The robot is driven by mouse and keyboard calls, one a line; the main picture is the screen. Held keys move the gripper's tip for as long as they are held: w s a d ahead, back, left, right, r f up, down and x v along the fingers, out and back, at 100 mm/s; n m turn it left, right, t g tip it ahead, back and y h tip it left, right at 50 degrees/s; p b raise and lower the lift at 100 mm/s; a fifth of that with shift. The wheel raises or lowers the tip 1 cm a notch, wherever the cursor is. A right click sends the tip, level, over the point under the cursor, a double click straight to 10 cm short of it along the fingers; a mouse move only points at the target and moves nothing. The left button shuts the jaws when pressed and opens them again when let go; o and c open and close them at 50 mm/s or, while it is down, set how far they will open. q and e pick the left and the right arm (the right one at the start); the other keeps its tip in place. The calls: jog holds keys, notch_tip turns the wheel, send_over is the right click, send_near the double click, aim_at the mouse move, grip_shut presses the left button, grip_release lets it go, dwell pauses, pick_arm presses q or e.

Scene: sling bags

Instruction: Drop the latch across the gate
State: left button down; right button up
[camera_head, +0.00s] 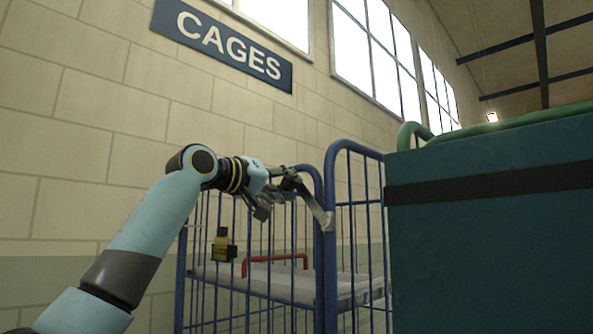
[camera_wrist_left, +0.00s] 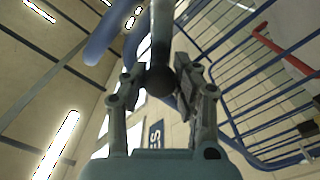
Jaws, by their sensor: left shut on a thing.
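A blue wire cage gate (camera_head: 250,260) stands ahead, beside a second blue barred panel (camera_head: 357,200). The grey metal latch bar (camera_head: 316,205) slopes up and left from a pale fitting on the blue post between them. A yellow and black fitting (camera_head: 223,246) hangs on the gate's left part. My right gripper is out of view.
A large teal box (camera_head: 490,230) with a dark band and green tube fills the right side, close to the cage. A grey shelf (camera_head: 300,280) and a red handle (camera_head: 275,258) show behind the bars. A block wall with a CAGES sign (camera_head: 222,42) stands behind.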

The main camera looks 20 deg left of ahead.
pick_arm(q)
jog(key=a+f+n, duration=0.1)
jog(key=f+n+p, duration=0.1)
jog(key=n, duration=0.1)
jog(key=shift+w+a, duration=0.3)
jog(key=shift+a, duration=0.05)
jog(key=f+n+p, duration=0.1)
jog(key=a+f+n+p, duration=0.1)
jog(key=n, duration=0.1)
jog(key=f+n+p, duration=0.1)
jog(key=f, duration=0.1)
jog(key=shift+w+a+n, duration=0.25)
jog(key=shift+n, duration=0.15)
jog(key=shift+f+n+p, duration=0.7)
jog(key=shift+f+n, duration=0.15)
jog(key=shift+n, duration=0.15)
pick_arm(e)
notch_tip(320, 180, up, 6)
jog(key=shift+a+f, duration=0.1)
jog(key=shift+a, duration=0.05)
pick_arm(q)
jog(key=shift+f, duration=0.2)
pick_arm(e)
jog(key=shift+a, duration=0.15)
pick_arm(q)
jog(key=c, duration=1)
grip_release()
